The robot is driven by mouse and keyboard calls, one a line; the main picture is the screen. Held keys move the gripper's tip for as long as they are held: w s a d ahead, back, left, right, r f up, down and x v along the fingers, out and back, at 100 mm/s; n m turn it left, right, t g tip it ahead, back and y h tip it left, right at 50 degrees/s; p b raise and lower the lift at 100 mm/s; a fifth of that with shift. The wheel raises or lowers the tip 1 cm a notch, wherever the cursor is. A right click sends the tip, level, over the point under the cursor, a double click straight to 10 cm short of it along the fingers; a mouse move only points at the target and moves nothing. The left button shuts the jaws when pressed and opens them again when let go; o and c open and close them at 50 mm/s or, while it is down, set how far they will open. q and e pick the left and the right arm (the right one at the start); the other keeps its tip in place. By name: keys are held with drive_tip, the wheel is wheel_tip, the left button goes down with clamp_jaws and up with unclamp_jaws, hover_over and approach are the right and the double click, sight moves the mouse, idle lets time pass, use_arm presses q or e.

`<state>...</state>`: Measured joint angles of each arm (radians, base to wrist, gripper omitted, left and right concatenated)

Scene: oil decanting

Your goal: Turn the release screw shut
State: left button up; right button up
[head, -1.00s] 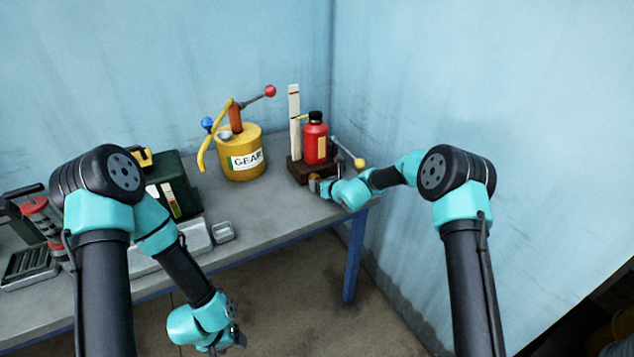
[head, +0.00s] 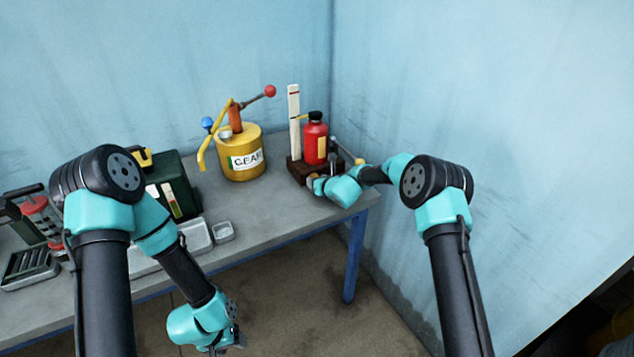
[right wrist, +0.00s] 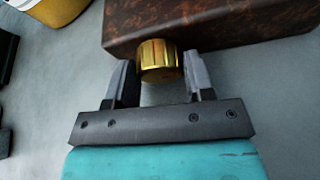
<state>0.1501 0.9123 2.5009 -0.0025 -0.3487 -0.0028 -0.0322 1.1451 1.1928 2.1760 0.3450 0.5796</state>
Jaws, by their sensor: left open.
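The release screw (right wrist: 159,60) is a ribbed brass knob at the edge of the dark brown base (right wrist: 220,22) of the red bottle jack (head: 315,140). In the right wrist view my right gripper (right wrist: 160,80) has one finger on each side of the knob, very close to it. I cannot tell whether both fingers touch it. In the head view my right gripper (head: 313,183) is at the front of the base, and the knob is hidden there. My left gripper (head: 232,345) hangs open and empty in front of the bench, low in the view.
A yellow gear oil can (head: 243,165) with a pump lever stands left of the jack. A handle with a yellow knob (head: 359,162) is near my right arm. Walls close the corner behind.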

drive_tip(key=c, duration=0.5)
drive_tip(key=shift+o, duration=0.2)
drive_tip(key=shift+a+n+t+h, duration=0.1)
drive_tip(key=shift+n+t+h, duration=0.3)
drive_tip(key=shift+n+h, duration=0.85)
drive_tip(key=shift+y, duration=0.25)
drive_tip(key=o, duration=0.9)
drive_tip(key=shift+s+r, duration=0.1)
drive_tip(key=shift+s, duration=0.1)
drive_tip(key=v, duration=1.7)
